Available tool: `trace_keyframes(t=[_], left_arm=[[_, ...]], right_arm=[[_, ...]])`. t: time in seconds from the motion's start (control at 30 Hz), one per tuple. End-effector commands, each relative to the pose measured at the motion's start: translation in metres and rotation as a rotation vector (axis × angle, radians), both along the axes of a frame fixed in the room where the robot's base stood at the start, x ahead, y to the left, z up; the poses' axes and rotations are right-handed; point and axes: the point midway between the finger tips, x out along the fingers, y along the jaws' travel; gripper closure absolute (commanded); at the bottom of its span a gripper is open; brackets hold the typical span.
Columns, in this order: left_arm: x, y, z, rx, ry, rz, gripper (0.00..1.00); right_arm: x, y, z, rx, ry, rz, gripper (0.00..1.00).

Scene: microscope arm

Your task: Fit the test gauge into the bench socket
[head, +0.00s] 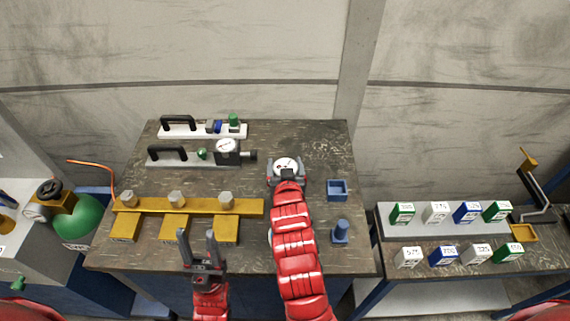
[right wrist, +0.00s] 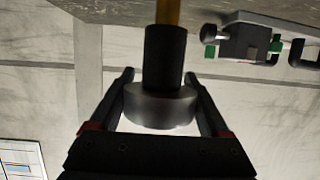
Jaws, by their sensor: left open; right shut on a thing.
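The test gauge (head: 285,165), with a round white dial, is between the fingers of my right gripper (head: 286,177), toward the back right of the bench in the head view. The right wrist view shows its grey round body (right wrist: 160,106) between the two fingers, with a black collar (right wrist: 165,55) and a brass-coloured stem (right wrist: 168,12) pointing away. My left gripper (head: 197,236) is open and empty in front of the yellow rack. I cannot tell which part is the bench socket, or whether the stem touches anything.
A grey plate with another dial gauge (head: 227,147) and a white plate with a green knob (head: 234,119) lie at the back. The yellow rack (head: 150,207) holds hex fittings.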

Motion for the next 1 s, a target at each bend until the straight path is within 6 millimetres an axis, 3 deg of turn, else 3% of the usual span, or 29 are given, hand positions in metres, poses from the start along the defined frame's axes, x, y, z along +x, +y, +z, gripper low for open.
trace_keyframes(t=[1.0], left_arm=[[0.000, 0.000, -0.020, 0.000, 0.000, 0.000, 0.50]], right_arm=[[0.000, 0.000, -0.027, 0.000, 0.000, 0.000, 0.93]])
